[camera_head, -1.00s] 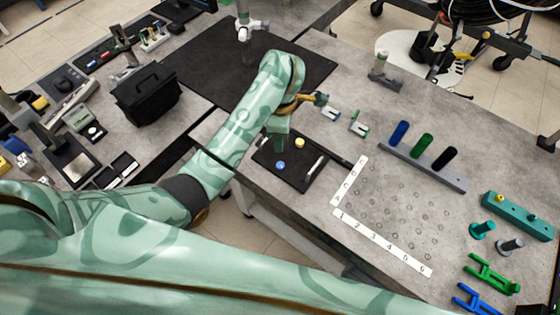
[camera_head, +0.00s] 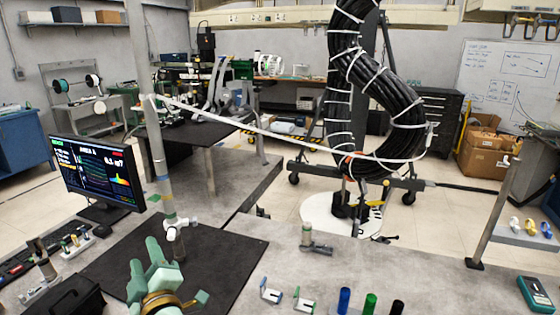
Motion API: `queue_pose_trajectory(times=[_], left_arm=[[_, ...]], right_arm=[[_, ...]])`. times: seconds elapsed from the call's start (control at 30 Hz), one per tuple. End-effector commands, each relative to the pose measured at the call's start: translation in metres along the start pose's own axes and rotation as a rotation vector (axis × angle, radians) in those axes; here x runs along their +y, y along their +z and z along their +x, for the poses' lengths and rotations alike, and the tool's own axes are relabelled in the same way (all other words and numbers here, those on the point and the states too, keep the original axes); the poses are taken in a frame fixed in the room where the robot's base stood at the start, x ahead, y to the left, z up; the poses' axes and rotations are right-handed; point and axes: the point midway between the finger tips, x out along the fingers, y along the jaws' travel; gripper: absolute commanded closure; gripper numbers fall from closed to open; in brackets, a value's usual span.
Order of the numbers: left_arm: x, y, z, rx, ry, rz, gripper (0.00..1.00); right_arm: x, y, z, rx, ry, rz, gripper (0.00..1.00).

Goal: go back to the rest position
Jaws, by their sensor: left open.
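My left gripper (camera_head: 150,262) shows at the bottom left of the head view. It is pale green, with a brass-coloured ring below it at the picture's lower edge. It is open and I see nothing held in it. It stands over the dark mat (camera_head: 215,262) on the bench, in front of a thin upright post (camera_head: 158,165) with a white joint near its foot. The rest of the left arm is cut off by the lower edge. My right gripper is not in view.
A monitor (camera_head: 95,172) stands left of the post. Blue, green and black cylinders (camera_head: 370,303) and small clamps (camera_head: 271,292) are at the front. A holder (camera_head: 312,243) is on the grey bench. A black cable coil (camera_head: 375,85) hangs behind it, with a white cable reaching to the post.

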Motion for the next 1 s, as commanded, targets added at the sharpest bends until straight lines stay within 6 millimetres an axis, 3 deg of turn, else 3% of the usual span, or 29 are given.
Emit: queue_pose_trajectory(times=[0.07, 0.13, 0.2, 0.27, 0.37, 0.5, 0.7, 0.93, 1.0], left_arm=[[0.035, -0.012, -0.022, 0.009, 0.264, 0.118, 0.52], [0.061, -0.009, -0.05, -0.031, 0.484, 0.248, 0.52], [0.075, 0.005, -0.083, -0.114, 0.67, 0.406, 0.52], [0.074, 0.023, -0.111, -0.216, 0.794, 0.56, 0.52], [0.044, 0.052, -0.152, -0.433, 0.905, 0.844, 0.52], [-0.03, 0.065, -0.184, -0.729, 0.861, 1.218, 0.52], [-0.122, 0.03, -0.201, -1.005, 0.602, 1.596, 0.52], [-0.189, -0.044, -0.209, -1.164, 0.218, 1.889, 0.52], [-0.21, -0.018, -0.214, -1.207, 0.232, 1.873, 0.52]], right_arm=[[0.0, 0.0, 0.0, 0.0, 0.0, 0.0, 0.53], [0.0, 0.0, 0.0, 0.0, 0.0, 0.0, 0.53], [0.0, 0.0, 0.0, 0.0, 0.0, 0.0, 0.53], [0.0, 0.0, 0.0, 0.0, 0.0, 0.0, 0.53], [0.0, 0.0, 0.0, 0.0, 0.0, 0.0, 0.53], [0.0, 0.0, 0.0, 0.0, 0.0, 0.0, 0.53], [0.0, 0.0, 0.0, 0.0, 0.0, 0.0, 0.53], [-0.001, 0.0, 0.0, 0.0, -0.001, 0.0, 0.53], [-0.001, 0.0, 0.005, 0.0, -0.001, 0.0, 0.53]])
